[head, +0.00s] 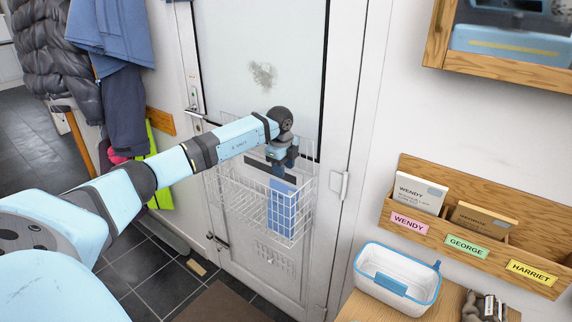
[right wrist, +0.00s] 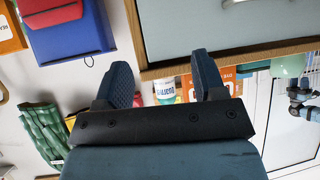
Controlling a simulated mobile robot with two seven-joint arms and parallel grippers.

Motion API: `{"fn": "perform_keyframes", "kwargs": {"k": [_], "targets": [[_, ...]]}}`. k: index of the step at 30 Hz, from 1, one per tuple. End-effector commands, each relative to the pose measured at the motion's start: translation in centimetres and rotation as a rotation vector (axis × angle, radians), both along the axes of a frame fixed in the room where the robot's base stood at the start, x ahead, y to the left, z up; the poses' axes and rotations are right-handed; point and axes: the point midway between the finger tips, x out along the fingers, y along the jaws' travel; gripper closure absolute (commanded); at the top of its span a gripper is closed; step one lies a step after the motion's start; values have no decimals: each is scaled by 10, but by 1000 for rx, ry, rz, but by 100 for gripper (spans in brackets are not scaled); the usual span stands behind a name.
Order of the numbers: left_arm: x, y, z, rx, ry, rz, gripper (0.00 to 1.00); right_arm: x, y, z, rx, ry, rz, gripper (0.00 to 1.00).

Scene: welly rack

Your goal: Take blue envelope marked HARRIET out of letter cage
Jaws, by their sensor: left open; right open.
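The white wire letter cage (head: 236,200) hangs on the inside of the door. A blue envelope (head: 282,208) stands upright in its right half, seen through the wires; no name on it is readable. My left gripper (head: 284,172) points down into the cage top, directly over the envelope's upper edge. It is open; the arm partly hides the cage, and I cannot tell whether the fingers straddle the envelope. My right gripper (right wrist: 162,72) shows in the right wrist view, open, with nothing between its fingers.
A wooden wall rack (head: 487,240) has slots labelled WENDY, GEORGE and HARRIET; white and brown envelopes stand in the first two. A white, blue-rimmed tub (head: 398,278) sits on the wooden surface below. Coats (head: 115,70) hang at left. The door handle (head: 200,118) juts out left of the cage.

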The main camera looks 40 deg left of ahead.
Motion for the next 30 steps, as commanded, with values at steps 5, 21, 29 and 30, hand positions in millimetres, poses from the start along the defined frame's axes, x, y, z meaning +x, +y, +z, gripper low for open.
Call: {"fn": "perform_keyframes", "kwargs": {"k": [5,21,29,30], "targets": [[0,0,-31,-1,1,-1,57,3,1,-24,4,6,-1,36],[0,0,-84,-1,0,-2,57,11,1,-30,26,14,-20,36],[0,-1,-83,-1,0,-2,67,11,1,-28,27,12,-21,36],[0,-1,-83,-1,0,-2,76,11,1,-29,27,13,-21,36]]}}
